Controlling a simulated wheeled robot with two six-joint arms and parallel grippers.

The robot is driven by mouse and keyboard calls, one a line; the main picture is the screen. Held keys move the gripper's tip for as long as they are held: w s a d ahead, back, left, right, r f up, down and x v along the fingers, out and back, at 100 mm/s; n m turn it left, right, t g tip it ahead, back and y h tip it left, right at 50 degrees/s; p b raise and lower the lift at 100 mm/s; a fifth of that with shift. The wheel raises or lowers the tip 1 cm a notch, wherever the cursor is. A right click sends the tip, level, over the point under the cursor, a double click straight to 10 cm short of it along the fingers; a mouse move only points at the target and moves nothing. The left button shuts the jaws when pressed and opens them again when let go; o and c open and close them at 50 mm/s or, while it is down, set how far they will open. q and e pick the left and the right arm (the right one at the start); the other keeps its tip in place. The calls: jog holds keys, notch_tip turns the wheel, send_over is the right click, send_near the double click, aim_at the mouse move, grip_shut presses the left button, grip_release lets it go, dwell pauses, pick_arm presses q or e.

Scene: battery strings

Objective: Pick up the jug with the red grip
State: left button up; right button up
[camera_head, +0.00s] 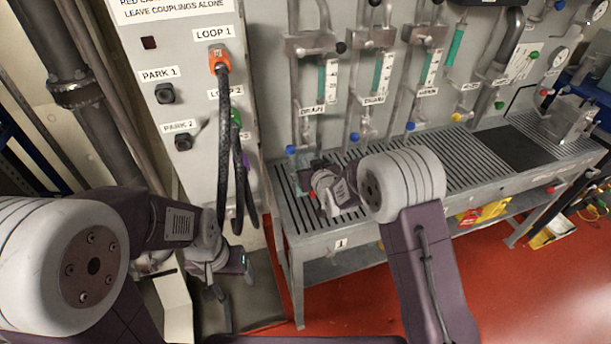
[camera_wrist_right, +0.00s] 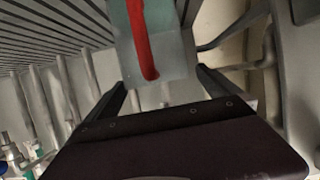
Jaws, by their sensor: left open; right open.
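The jug's red grip (camera_wrist_right: 140,38) shows in the right wrist view, on a clear, pale bluish jug body (camera_wrist_right: 176,50). My right gripper (camera_wrist_right: 163,86) is open, with one dark finger on each side of the jug's near end. I cannot tell whether the fingers touch it. In the head view my right gripper (camera_head: 304,178) is low over the left end of the slatted bench (camera_head: 341,243). The jug is mostly hidden there behind the gripper and wrist. My left gripper (camera_head: 247,268) hangs low beside the bench's left end, below the black hoses, away from the jug.
Pipes with sight tubes and coloured valves rise along the bench's back. Black hoses (camera_head: 224,150) hang from the panel at left. The bench's middle slats are clear.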

aim_at(301, 156)
jog(key=x, duration=0.3)
jog(key=shift+w+d+f, duration=0.1)
jog(key=shift+w+d, duration=0.05)
jog(key=shift+w, duration=0.05)
jog(key=shift+s, duration=0.15)
jog(key=c, duration=2)
